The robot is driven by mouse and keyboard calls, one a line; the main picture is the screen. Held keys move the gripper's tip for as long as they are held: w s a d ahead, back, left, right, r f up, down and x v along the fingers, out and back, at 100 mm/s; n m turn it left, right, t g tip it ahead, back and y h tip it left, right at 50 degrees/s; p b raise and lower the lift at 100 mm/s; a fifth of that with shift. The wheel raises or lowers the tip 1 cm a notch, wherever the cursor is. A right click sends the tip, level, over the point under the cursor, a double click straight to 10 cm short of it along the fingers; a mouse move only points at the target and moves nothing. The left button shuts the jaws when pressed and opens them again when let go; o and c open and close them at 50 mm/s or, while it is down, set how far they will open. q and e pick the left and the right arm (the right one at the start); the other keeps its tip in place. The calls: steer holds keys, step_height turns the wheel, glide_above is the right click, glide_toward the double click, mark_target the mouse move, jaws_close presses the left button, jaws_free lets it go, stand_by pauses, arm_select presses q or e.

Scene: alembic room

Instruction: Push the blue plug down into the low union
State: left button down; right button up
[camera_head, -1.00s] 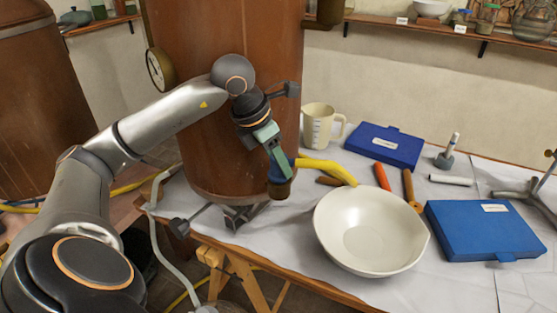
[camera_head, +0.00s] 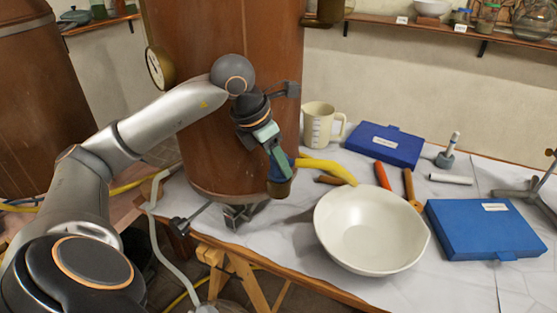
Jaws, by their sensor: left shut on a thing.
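The copper vessel (camera_head: 218,120) stands at the table's near left. My left gripper (camera_head: 279,168) comes in from the left in front of it and points down at the vessel's lower right side. Its fingers are shut on a small dark blue piece, which appears to be the blue plug (camera_head: 281,175). A dark brownish fitting (camera_head: 279,189), perhaps the low union, is just below the fingertips. The fingers partly hide both, so I cannot tell how deep the plug sits. My right gripper is not in view.
A white bowl (camera_head: 368,228), a beige jug (camera_head: 320,124), two blue cases (camera_head: 384,147) (camera_head: 484,230) and an orange-handled tool (camera_head: 382,176) crowd the table. A gauge (camera_head: 156,69) is on the vessel's left.

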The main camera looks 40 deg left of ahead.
arm_select(q)
steer(key=shift+f, duration=0.2)
stand_by(0.5)
steer(key=shift+c, duration=1.5)
jaws_free()
